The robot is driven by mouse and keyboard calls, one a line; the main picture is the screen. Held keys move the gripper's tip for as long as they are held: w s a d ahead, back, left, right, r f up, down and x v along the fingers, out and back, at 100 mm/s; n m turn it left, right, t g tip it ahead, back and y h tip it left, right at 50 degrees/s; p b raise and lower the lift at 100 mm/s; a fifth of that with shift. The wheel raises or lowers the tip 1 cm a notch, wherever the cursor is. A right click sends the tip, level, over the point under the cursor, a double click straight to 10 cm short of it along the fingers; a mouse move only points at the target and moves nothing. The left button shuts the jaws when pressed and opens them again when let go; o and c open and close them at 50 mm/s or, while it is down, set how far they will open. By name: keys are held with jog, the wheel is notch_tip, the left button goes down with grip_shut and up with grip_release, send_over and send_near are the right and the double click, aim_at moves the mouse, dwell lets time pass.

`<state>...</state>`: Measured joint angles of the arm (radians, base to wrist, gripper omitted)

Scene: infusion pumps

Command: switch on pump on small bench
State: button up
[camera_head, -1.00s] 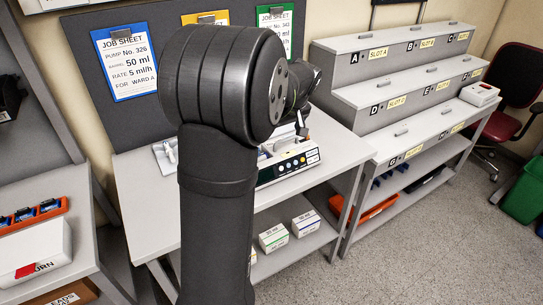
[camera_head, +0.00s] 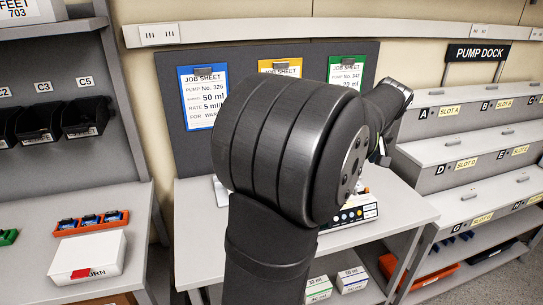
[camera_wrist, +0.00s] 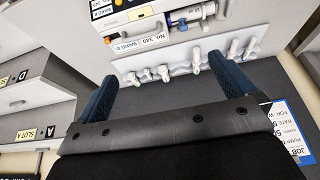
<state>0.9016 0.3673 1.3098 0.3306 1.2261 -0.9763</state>
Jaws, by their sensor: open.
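The pump (camera_head: 350,214) stands on the small bench (camera_head: 420,212), mostly hidden behind my arm; its dark front panel with several coloured buttons shows. In the wrist view the pump (camera_wrist: 140,28) is at the top, upside down, with a label reading No. 349, WARD B. My gripper (camera_wrist: 165,75) has two blue fingers, spread apart with nothing between them. The fingers point toward the pump and are apart from it. A white strip with several pale syringe-like fittings (camera_wrist: 193,60) lies between the pump and the fingers. In the head view the gripper is mostly hidden behind my wrist.
A dark board with job sheets (camera_head: 203,97) stands behind the bench. The stepped pump dock (camera_head: 465,150) is at the right. A left bench holds a white box (camera_head: 88,262) and an orange tray (camera_head: 92,224). Small boxes (camera_head: 352,279) sit on the lower shelf.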

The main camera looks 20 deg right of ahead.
dwell(0.3)
grip_shut()
dwell(0.4)
jog(key=shift+f, duration=0.1)
dwell(1.1)
